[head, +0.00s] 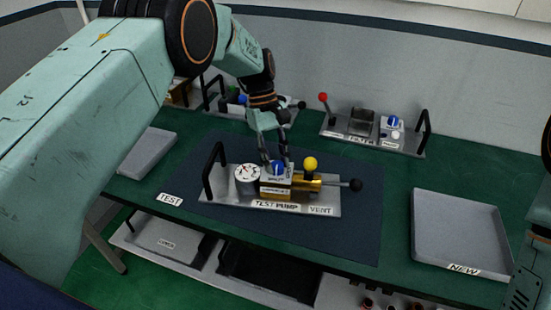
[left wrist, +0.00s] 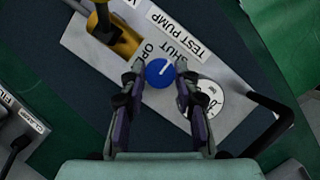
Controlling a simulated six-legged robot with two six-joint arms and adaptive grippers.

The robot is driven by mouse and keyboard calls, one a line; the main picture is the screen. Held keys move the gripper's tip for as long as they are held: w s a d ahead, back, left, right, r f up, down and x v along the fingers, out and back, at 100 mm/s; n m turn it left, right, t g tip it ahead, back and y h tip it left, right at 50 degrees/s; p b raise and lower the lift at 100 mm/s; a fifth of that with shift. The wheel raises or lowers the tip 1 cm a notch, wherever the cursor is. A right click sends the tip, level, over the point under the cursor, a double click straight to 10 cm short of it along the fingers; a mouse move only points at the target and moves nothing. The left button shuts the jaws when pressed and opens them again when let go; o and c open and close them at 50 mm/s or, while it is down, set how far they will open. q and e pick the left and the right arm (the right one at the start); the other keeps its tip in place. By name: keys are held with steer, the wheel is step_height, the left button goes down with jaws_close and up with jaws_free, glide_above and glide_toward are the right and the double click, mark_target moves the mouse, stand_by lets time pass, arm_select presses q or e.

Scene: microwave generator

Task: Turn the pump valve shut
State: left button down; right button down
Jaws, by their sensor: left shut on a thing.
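The test pump (head: 255,203) stands on a metal plate on the dark mat, with a round white gauge (head: 247,174), a brass body and a yellow knob (head: 310,163). Its blue pump valve knob (head: 278,168) sits between the gauge and the yellow knob. In the left wrist view the blue knob (left wrist: 158,74) has a white line slanting up and right, toward the SHUT lettering; OPEN lies left of SHUT. My left gripper (head: 277,162) points down from above, its fingers closed on both sides of the blue knob. My right gripper is out of view.
A black handle (head: 212,170) rises at the pump plate's left end, and a black-balled lever (head: 355,184) sticks out right. A second plate (head: 350,135) with a red-knobbed lever stands behind. A grey NEW tray (head: 460,230) lies right; another grey tray (head: 148,153) lies left.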

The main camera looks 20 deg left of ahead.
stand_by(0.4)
arm_select(q)
steer(key=c, duration=1)
jaws_free()
steer(key=shift+r, duration=0.1)
steer(key=v, duration=1.2)
steer(key=shift+s, duration=0.1)
